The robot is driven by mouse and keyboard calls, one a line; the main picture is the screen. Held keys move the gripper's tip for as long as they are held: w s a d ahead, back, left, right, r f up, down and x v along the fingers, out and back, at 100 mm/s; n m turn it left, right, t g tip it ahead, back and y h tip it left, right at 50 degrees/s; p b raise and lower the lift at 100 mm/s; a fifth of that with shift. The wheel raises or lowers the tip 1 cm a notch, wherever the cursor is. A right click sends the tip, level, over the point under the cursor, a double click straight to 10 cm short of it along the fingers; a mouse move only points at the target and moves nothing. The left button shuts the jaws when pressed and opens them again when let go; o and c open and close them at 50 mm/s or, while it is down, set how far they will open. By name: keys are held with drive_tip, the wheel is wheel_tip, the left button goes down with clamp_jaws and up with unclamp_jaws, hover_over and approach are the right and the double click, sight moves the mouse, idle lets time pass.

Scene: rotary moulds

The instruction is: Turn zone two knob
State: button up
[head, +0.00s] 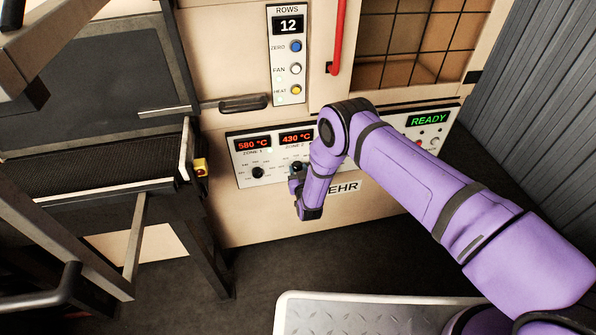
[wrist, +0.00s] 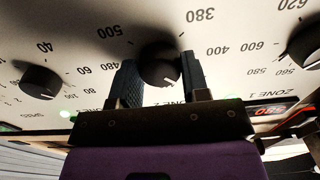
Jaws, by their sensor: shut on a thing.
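The zone two knob (wrist: 160,66) is a round black dial with a small white mark. In the wrist view, which is upside down, it sits between the two dark fingers of my gripper (wrist: 161,80), which is shut on it. Printed numbers such as 380, 400, 480 and 500 surround it. In the head view the knob (head: 297,166) shows at the edge of my gripper (head: 296,182), below the ZONE 2 label. The red zone two display (head: 296,138) reads 430 °C. My purple arm hides the panel to the right of the knob.
The zone one knob (head: 258,172) is left of zone two, under a display (head: 253,143) reading 580 °C. A speed knob (wrist: 40,82) shows in the wrist view. A green READY display (head: 428,120) is at right. A ROWS panel (head: 288,55) and black handle (head: 243,104) are above.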

drive_tip(key=o, duration=0.9)
drive_tip(key=v, duration=1.1)
